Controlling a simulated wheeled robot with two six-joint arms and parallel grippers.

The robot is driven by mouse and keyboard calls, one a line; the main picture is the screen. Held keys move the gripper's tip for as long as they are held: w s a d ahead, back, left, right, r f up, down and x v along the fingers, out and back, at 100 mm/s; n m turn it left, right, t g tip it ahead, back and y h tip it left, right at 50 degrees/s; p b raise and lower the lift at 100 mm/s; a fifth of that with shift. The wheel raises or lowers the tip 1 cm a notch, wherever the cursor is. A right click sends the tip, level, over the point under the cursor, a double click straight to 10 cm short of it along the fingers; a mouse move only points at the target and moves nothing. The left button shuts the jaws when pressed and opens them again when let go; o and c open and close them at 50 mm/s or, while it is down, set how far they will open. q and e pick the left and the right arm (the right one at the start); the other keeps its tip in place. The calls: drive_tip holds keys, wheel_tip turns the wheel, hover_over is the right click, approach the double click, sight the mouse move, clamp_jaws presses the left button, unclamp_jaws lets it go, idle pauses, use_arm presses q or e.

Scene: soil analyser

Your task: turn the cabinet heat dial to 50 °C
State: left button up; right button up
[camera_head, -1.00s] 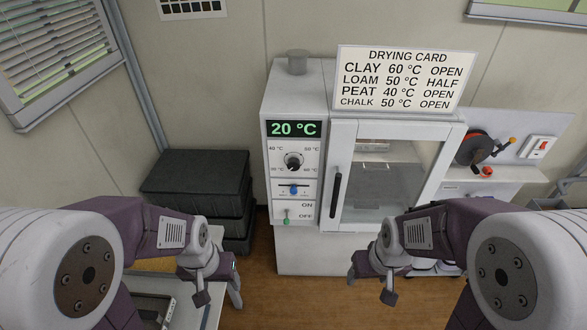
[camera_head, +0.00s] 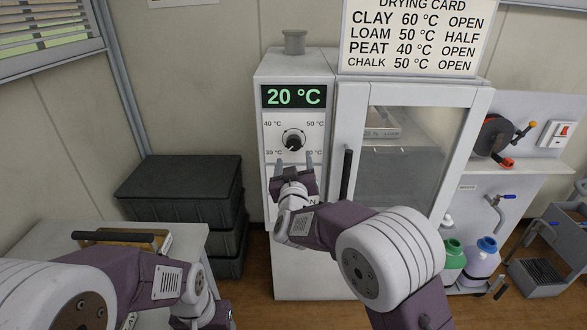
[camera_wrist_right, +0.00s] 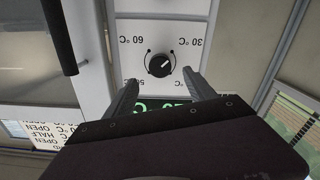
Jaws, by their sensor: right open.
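The heat dial (camera_head: 293,139) is a round black knob on the white cabinet's front panel, with 40 °C at its upper left, 50 °C at its upper right and 30 °C at its lower left. The green display (camera_head: 293,96) above it reads 20 °C. My right gripper (camera_head: 293,166) is open and empty, its fingers pointing at the panel just below the dial. In the right wrist view, which is upside down, the dial (camera_wrist_right: 160,64) appears between the two separated fingertips (camera_wrist_right: 159,80). My left gripper (camera_head: 198,318) is low at the bottom edge, partly cut off.
The cabinet's glass door (camera_head: 405,155) is closed, with a black handle (camera_head: 346,174) right of my right gripper. My right arm hides the lower panel controls. A drying card (camera_head: 412,40) stands on top. Black crates (camera_head: 180,190) are stacked left; a side table (camera_head: 190,240) is nearer.

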sight(294, 146)
drive_tip(key=w, duration=0.9)
drive_tip(key=shift+r+p, duration=0.15)
drive_tip(key=shift+p, duration=0.25)
drive_tip(key=shift+c, duration=0.3)
drive_tip(key=c, duration=1.3)
